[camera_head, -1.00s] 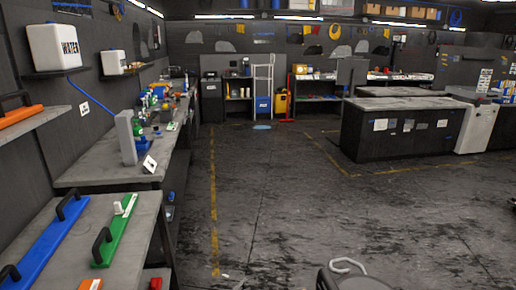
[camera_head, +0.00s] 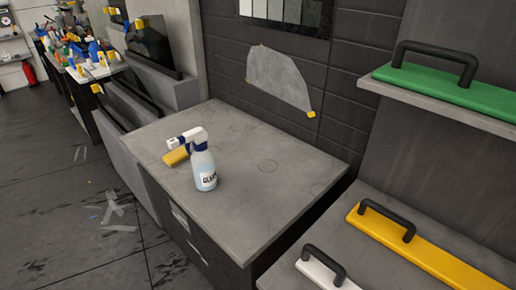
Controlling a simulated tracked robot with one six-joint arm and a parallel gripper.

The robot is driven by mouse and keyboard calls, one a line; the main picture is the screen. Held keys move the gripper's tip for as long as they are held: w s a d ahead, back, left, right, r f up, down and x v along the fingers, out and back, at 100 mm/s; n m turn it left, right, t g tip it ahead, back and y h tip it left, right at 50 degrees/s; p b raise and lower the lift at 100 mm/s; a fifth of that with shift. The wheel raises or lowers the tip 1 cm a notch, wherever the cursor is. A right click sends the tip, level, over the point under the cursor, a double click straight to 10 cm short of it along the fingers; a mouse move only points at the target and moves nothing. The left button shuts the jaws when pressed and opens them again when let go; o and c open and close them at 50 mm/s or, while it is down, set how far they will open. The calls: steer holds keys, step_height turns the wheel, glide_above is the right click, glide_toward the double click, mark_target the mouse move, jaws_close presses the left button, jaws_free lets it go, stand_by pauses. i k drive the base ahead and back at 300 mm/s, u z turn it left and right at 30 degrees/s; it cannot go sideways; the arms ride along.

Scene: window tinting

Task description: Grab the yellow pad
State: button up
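A small yellow pad (camera_head: 175,157) lies on the grey top of a dark cabinet (camera_head: 251,190), near its left edge. A spray bottle (camera_head: 204,167) with a white and blue head and a dark-lettered label stands just right of the pad. The bottle's nozzle reaches over toward the pad and partly covers it. I cannot tell whether the two touch. A long yellow tool (camera_head: 430,247) with a black handle lies on the right-hand shelf. My gripper does not show in the head view.
Dark panels (camera_head: 150,70) with yellow corner pieces stand behind the cabinet. A cluttered bench (camera_head: 85,72) is farther back left. A green tool (camera_head: 450,88) rests on the upper right shelf (camera_head: 435,102). The floor (camera_head: 60,190) at left is mostly open, with scraps.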

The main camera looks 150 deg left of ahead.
mark_target(175, 157)
steer(key=u, duration=5.4)
